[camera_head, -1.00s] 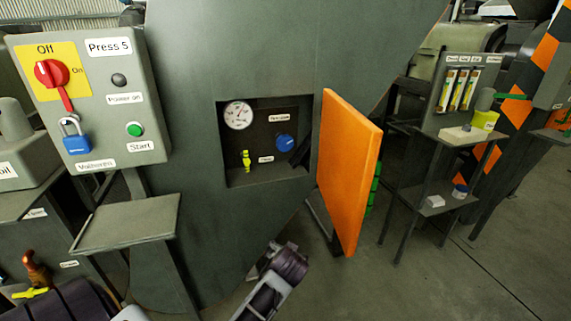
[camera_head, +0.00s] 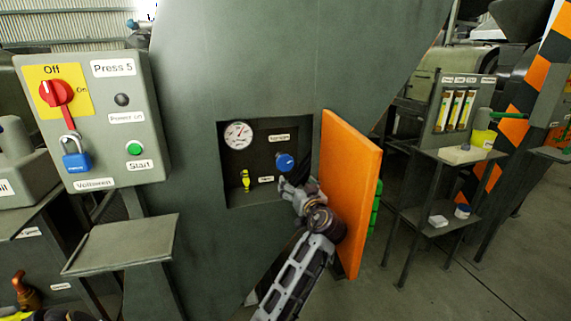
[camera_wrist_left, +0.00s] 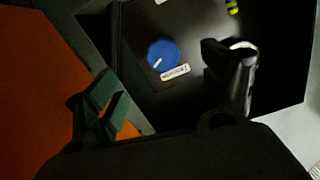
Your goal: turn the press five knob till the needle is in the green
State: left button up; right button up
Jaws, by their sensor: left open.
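The blue knob (camera_head: 284,161) sits on the back panel of a dark recess (camera_head: 228,183) in the grey press body. It also shows in the left wrist view (camera_wrist_left: 163,53), with a white mark on its face and a label beside it. The round white gauge (camera_head: 238,135) is left of and above the knob. Its needle seems to lean to the upper right; the green zone is too small to make out. My left gripper (camera_head: 293,189) is open and empty just below the knob, apart from it. In the wrist view its fingers (camera_wrist_left: 165,80) are spread wide. My right gripper is out of view.
An orange door (camera_head: 348,190) stands open close to the right of my left gripper. A yellow valve handle (camera_head: 246,180) is below the gauge. The Press 5 switch box (camera_head: 120,75) and a small shelf (camera_head: 120,246) are at the left. A stand (camera_head: 455,155) is at the right.

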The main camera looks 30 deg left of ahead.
aim_at(286, 163)
pick_arm(q)
jog(key=shift+w+r+y, duration=0.15)
jog(key=shift+w+r, duration=0.05)
jog(key=shift+r, duration=0.25)
jog(key=shift+w+r+y, duration=0.15)
jog(key=shift+r, duration=0.3)
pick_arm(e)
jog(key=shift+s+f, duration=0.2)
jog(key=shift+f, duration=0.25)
pick_arm(q)
jog(key=shift+a, duration=0.1)
jog(key=x, duration=1.2)
jog(key=shift+w, duration=0.1)
jog(key=shift+w+a, duration=0.35)
jog(key=shift+a, duration=0.05)
jog(key=shift+w+a, duration=0.15)
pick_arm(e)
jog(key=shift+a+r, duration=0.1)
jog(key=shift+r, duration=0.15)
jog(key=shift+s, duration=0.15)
